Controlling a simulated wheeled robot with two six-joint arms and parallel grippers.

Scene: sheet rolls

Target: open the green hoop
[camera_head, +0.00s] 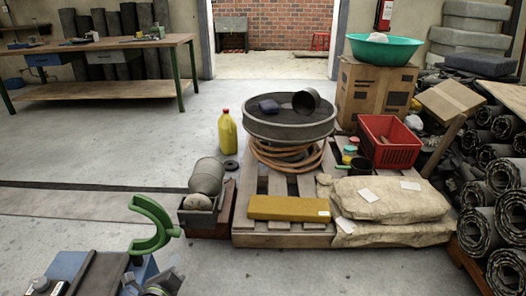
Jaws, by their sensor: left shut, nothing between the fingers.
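The green hoop (162,218) is a thick C-shaped piece in the lower left of the head view. It stands above a blue and dark machine part (100,272), with a short tab sticking out to its right. My left gripper (168,280) is at the bottom edge, below the hoop and apart from it. It is shut and empty, and partly cut off by the frame. My right gripper is not in view.
A grey motor (206,178) on a box stands right of the hoop. A pallet (282,240) carries sacks (391,199), a yellow block (288,207) and a round tub (290,127). A workbench (98,46) stands back left. The left floor is mostly clear.

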